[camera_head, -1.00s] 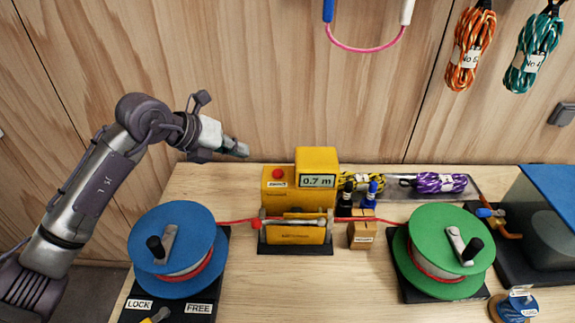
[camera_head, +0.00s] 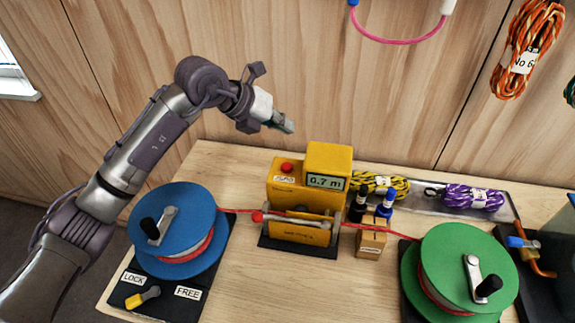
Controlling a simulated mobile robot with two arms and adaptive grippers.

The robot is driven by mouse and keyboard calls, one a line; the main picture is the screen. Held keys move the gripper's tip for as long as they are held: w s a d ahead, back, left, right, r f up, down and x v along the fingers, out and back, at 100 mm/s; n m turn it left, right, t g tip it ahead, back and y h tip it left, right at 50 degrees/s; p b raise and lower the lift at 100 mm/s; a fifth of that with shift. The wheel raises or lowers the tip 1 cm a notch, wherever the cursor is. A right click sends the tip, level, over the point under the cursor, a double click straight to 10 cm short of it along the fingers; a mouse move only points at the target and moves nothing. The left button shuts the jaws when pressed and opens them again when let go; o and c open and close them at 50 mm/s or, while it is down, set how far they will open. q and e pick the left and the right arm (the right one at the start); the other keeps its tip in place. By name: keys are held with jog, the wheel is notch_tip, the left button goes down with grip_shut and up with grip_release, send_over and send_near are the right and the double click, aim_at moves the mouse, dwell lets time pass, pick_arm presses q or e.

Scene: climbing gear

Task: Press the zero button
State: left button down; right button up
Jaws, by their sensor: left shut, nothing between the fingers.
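The zero button is a small red button (camera_head: 287,167) on the top left of the yellow metering machine (camera_head: 305,197), above a small white label. The machine's display (camera_head: 327,182) reads 0.7 m. My left gripper (camera_head: 288,127) is shut and empty. In the picture it shows just above the red button, apart from it, in front of the wooden wall. My right gripper is not in view.
A blue reel (camera_head: 177,222) stands left and a green reel (camera_head: 455,268) right, with a red cord running between them through the machine. A small wooden block (camera_head: 371,240) with marker pens stands right of the machine. Rope bundles, yellow (camera_head: 385,184) and purple (camera_head: 472,198), lie behind.

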aim_at(285, 167)
pick_arm(q)
notch_tip(285, 167, down, 8)
jog(key=b, duration=0.4)
jog(key=shift+r, duration=0.15)
jog(key=shift+d+f+b, duration=0.1)
jog(key=shift+f+b, duration=0.3)
jog(key=shift+b, duration=0.05)
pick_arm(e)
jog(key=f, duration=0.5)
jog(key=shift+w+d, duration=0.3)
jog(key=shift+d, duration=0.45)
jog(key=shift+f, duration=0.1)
pick_arm(q)
jog(key=shift+f+b, duration=0.35)
jog(key=shift+f, duration=0.05)
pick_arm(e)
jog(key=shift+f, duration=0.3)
